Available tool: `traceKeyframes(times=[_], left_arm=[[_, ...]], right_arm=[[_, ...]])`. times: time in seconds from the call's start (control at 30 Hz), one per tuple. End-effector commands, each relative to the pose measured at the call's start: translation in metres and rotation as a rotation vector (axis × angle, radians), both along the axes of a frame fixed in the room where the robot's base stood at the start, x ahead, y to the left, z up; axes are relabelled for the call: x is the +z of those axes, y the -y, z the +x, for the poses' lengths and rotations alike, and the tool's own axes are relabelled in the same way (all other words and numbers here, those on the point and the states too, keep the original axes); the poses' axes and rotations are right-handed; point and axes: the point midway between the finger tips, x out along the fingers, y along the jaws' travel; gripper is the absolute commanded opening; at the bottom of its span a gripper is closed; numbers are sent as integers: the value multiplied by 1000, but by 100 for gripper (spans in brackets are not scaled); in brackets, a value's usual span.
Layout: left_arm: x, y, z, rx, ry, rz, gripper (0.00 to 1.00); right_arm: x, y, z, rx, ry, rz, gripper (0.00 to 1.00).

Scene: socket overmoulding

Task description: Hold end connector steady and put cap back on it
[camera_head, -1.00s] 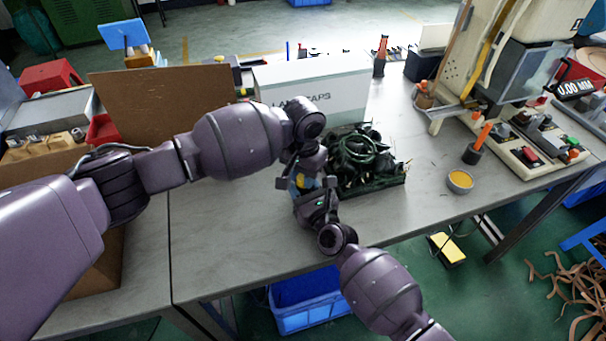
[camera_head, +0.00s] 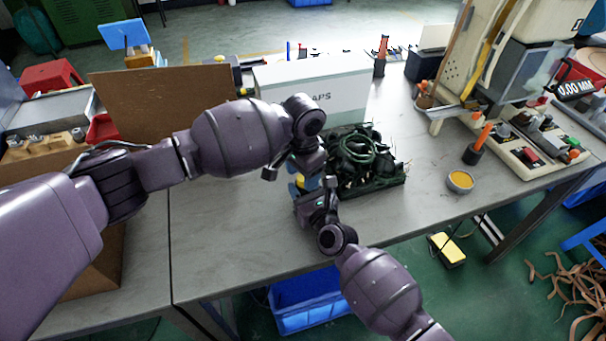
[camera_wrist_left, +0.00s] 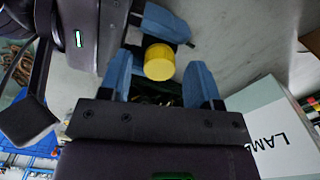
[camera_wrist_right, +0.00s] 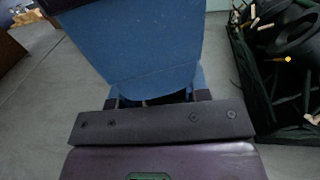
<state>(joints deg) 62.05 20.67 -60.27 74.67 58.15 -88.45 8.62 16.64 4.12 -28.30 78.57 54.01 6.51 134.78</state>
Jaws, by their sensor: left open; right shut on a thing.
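The yellow cap (camera_wrist_left: 159,62) is a short cylinder between the two blue fingers of my left gripper (camera_wrist_left: 164,85) in the left wrist view. The fingers are spread, with a gap on the cap's right side. In the head view the cap (camera_head: 309,184) shows just below my left gripper (camera_head: 288,172) and above my right gripper (camera_head: 308,193). My right gripper is shut; a large blue finger fills the right wrist view (camera_wrist_right: 150,75). The end connector is hidden by the fingers and cap, so how far the cap sits on it cannot be told.
A dark crate (camera_head: 383,189) full of black cables stands close right of the grippers. A white lamp caps box (camera_head: 315,90) and a brown board (camera_head: 165,100) stand behind. A small yellow-filled bowl (camera_head: 460,182) lies right. The table front is clear.

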Motion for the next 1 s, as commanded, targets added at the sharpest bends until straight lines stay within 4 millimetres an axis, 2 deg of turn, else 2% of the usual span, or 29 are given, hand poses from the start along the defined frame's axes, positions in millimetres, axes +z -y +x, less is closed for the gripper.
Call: traceKeyframes(times=[0.3,0.5,0.7,1.0], left_arm=[[60,1,1,-3,6,-4,60],[93,1,1,-2,6,-4,60],[109,1,1,-1,5,-3,60],[113,0,1,-1,4,-2,60]], right_arm=[[-1,1,0,0,-1,-2,0],[-1,0,0,0,-1,-2,0],[-1,0,0,0,-2,-1,0],[-1,0,0,0,-2,-1,0]])
